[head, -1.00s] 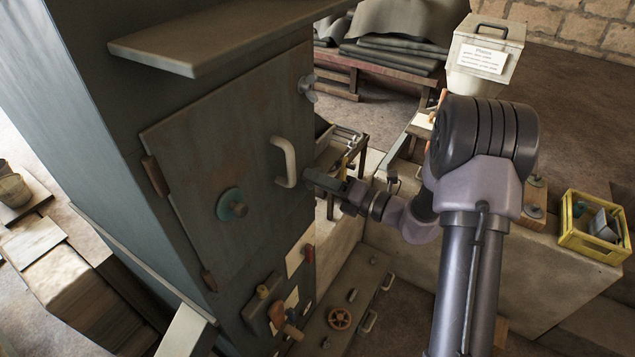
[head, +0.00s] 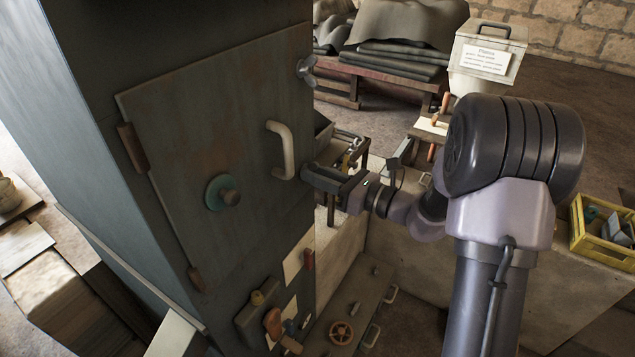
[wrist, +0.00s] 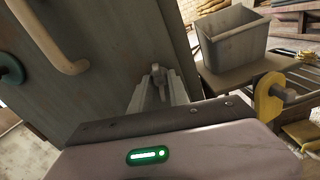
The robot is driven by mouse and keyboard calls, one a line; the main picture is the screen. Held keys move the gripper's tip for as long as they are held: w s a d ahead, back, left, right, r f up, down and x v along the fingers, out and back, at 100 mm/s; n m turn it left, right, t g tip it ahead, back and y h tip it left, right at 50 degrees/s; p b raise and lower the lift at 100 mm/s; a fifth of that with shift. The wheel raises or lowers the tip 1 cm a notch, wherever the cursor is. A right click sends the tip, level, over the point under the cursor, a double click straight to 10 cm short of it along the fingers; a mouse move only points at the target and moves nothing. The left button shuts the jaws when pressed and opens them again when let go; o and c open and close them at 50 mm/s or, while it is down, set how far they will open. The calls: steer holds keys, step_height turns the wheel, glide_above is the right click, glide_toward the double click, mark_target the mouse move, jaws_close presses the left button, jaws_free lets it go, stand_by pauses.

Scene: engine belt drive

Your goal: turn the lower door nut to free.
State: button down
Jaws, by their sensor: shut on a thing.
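The grey-green cabinet door (head: 240,120) is shut, with a pale curved handle (head: 283,150) near its right edge. My gripper (head: 308,173) is at the door's right edge, below and right of the handle. In the wrist view, the lower door nut (wrist: 157,72) is a small grey wing nut at the door's edge, straight ahead of the gripper body. My gripper is shut on it. In the head view the jaws hide this nut. The upper door nut (head: 306,70) sticks out from the door's edge higher up, apart from the gripper.
A round green knob (head: 222,193) is on the door. Below it are levers and a red handwheel (head: 342,332). In the wrist view a grey open bin (wrist: 232,38) and a yellow fitting (wrist: 270,95) stand right of the gripper. A yellow crate (head: 603,232) is far right.

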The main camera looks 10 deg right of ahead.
steer(key=shift+f+n+b, duration=0.1)
steer(key=shift+n+b, duration=0.55)
steer(key=shift+n, duration=0.15)
steer(key=c, duration=1.3)
jaws_free()
steer(key=shift+o, duration=0.2)
steer(key=p+v, duration=0.2)
steer(key=v, duration=1.5)
steer(key=shift+s, duration=0.2)
steer(key=shift+n, duration=0.3)
